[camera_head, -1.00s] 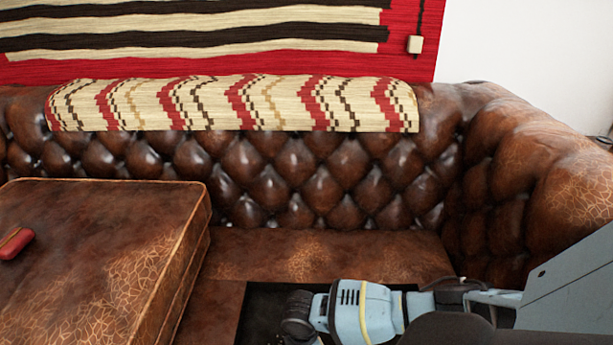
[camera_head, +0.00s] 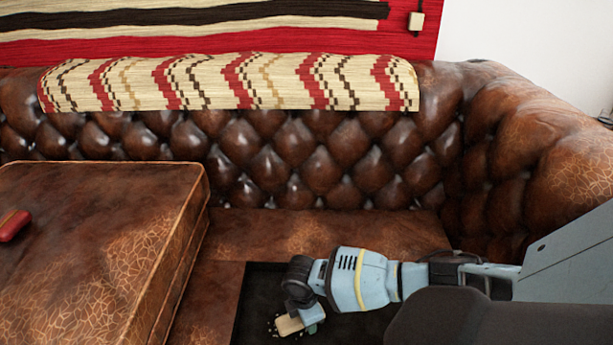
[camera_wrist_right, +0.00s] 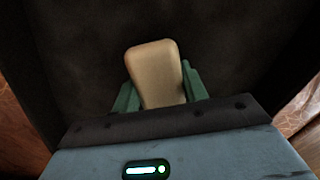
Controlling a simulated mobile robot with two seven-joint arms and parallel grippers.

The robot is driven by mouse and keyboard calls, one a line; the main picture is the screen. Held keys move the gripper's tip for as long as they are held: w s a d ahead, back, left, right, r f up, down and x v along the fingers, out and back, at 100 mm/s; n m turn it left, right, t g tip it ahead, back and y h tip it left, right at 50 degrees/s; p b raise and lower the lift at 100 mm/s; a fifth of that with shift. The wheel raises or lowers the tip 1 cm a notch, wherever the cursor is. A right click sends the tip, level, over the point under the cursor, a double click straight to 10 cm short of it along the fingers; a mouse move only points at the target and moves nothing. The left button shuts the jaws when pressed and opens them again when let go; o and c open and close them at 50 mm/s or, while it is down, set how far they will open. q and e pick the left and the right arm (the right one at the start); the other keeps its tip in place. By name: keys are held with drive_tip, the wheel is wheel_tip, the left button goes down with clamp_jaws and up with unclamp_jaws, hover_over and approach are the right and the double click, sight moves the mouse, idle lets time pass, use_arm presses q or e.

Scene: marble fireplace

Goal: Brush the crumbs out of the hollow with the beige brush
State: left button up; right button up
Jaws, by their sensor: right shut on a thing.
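The beige brush (camera_head: 290,325) is held in my right gripper (camera_head: 303,322), low over the dark hollow (camera_head: 256,285) in the sofa seat. In the right wrist view the brush's beige back (camera_wrist_right: 154,65) stands between the two green fingers of the gripper (camera_wrist_right: 160,92), which are shut on it. The hollow's dark floor (camera_wrist_right: 75,50) lies beyond it. Small specks show around the brush in the head view, too small to tell as crumbs or bristles. I cannot tell whether the brush touches the floor. My left gripper is not in view.
A thick leather cushion (camera_head: 90,250) lies left of the hollow, with a red object (camera_head: 14,225) on it. The tufted sofa back (camera_head: 290,160) carries a patterned throw (camera_head: 230,82). The sofa arm (camera_head: 560,150) rises at the right.

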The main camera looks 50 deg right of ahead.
drive_tip(key=shift+w+d, duration=0.1)
drive_tip(key=shift+w+d+f+b, duration=0.1)
drive_tip(key=shift+w+d+b, duration=0.55)
drive_tip(key=shift+w+d, duration=0.55)
drive_tip(key=shift+s+d, duration=0.1)
drive_tip(key=shift+s, duration=0.05)
drive_tip(key=shift+w+a, duration=0.55)
drive_tip(key=shift+w, duration=0.15)
drive_tip(key=shift+s+a, duration=0.1)
drive_tip(key=shift+s+a+p, duration=0.7)
drive_tip(key=shift+a, duration=0.15)
drive_tip(key=shift+s+a+f+p, duration=0.1)
drive_tip(key=shift+s+a+p, duration=0.2)
drive_tip(key=shift+s+a, duration=0.25)
